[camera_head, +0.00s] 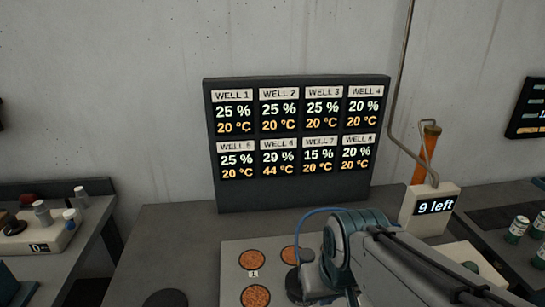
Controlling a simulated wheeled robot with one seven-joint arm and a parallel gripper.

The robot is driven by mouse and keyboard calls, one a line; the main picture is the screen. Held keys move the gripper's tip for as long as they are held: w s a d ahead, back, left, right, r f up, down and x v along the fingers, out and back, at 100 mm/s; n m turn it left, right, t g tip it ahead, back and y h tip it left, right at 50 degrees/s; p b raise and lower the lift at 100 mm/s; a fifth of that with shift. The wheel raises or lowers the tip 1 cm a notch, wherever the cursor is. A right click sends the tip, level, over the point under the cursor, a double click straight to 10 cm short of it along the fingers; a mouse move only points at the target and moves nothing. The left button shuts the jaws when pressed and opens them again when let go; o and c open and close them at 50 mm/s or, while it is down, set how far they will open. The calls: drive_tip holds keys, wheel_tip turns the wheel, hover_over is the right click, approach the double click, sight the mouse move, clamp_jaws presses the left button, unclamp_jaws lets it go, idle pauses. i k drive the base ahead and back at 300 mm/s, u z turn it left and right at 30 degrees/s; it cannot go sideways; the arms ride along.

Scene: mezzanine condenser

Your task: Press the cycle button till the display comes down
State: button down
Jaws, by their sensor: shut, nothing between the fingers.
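The dark display board (290,190) stands upright against the wall, with several well panels in two rows. Well 6 (278,158) reads 29 % and 44 °C. The other wells read 15 to 25 % and 20 °C. A small white unit (430,208) to the right shows "9 left". My gripper (298,284) is low in the picture, shut and empty, over the light plate (236,252); my arm hides most of it. I cannot make out the cycle button.
Brown-filled round wells (251,260) sit in the plate; my arm covers its right part. A dark disc (166,298) lies on the counter (165,235). A scale (42,240) with small jars stands on the left bench. Green bottles (517,229) stand at the right. An orange tube (428,150) rises behind the white unit.

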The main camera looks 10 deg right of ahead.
sight(471, 265)
drive_tip(key=z, duration=0.55)
drive_tip(key=k, duration=0.65)
drive_tip(key=z, duration=1.2)
drive_tip(key=i, duration=0.95)
drive_tip(key=z, duration=0.5)
